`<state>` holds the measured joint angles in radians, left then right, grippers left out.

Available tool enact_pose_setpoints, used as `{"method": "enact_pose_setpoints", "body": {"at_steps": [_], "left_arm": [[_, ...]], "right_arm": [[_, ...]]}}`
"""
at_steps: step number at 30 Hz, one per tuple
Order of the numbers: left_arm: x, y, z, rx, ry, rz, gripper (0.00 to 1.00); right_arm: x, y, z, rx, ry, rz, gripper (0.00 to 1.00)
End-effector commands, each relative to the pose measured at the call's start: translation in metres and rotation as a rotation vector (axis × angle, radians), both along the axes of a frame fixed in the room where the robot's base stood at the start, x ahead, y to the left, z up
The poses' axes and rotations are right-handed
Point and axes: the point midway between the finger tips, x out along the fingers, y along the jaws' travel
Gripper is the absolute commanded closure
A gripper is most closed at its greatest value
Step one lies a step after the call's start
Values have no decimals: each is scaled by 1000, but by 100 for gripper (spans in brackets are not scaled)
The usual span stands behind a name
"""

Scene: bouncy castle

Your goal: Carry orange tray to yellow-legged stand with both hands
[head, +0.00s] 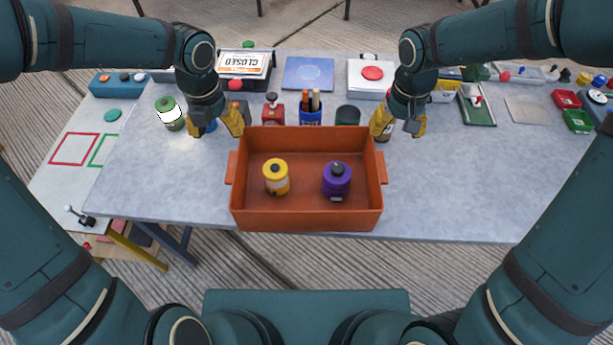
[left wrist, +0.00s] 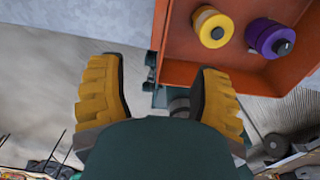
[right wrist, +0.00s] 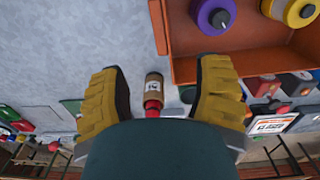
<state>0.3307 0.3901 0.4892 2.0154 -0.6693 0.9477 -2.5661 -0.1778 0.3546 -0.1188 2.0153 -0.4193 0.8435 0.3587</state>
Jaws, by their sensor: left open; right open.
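The orange tray (head: 307,218) sits at the front edge of the grey table, with a yellow canister (head: 276,176) and a purple canister (head: 336,180) upright inside. It has a handle on each short side. My left gripper (head: 232,122) is open and empty by the tray's far left corner; the tray also shows in the left wrist view (left wrist: 185,50). My right gripper (head: 399,125) is open and empty by the far right corner; the tray shows at upper right in the right wrist view (right wrist: 250,62). The yellow-legged stand (head: 52,187) is at the left, its pale top marked with red and green outlines.
A brown jar with a red cap (right wrist: 153,92) stands near my right gripper. A green canister (head: 169,113) stands left of my left gripper. A pen cup (head: 311,116), a sign and several boxes line the back. Bare grey tabletop (head: 460,185) lies right of the tray.

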Motion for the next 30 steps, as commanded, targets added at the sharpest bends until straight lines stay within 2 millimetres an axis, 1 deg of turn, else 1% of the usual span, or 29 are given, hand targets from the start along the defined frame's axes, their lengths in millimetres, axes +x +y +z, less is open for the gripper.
{"method": "enact_pose_setpoints", "body": {"at_steps": [1,4,16,20,23,26,30], "left_arm": [[0,0,-13,0,-1,0,36],[0,0,-20,-1,-1,1,36],[0,0,-21,-1,-1,2,36],[0,0,-26,-1,1,1,36],[0,-1,-37,-1,3,0,36],[-1,-1,-53,-2,4,-1,36],[-1,-1,-78,-2,4,-1,36]], "right_arm": [[0,0,-13,0,0,0,36],[0,0,-20,1,0,1,36],[0,0,-21,1,-1,1,36],[0,0,-26,0,2,1,36],[0,1,-37,0,4,2,36],[-1,0,-53,0,5,2,36],[-1,0,-79,0,5,1,36]]}}
